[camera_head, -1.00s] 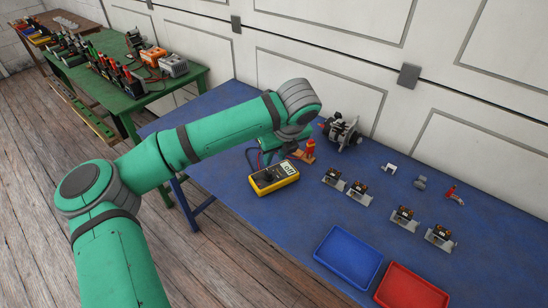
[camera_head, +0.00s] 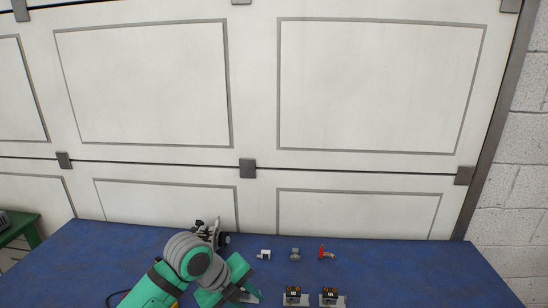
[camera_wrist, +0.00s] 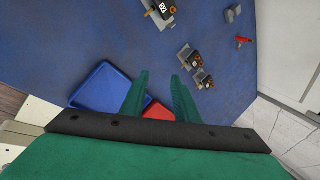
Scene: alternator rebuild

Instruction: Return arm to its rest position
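My arm (camera_head: 185,262) is green with grey joints and reaches in from the bottom of the head view, over the blue table. My gripper (camera_wrist: 159,76) shows in the wrist view as two green fingers spread apart, with nothing between them but the blue table top below. In the head view the gripper (camera_head: 232,288) is at the lower middle, left of two small metal units with dark tops, and its fingertips are not clear there.
The blue table (camera_head: 400,270) has free room at its right. An alternator-like part (camera_head: 208,232) stands behind my arm. Small white (camera_head: 264,254), grey (camera_head: 295,253) and red (camera_head: 325,252) parts lie along the back. A blue tray (camera_wrist: 85,93) and red tray (camera_wrist: 158,112) lie near the fingers.

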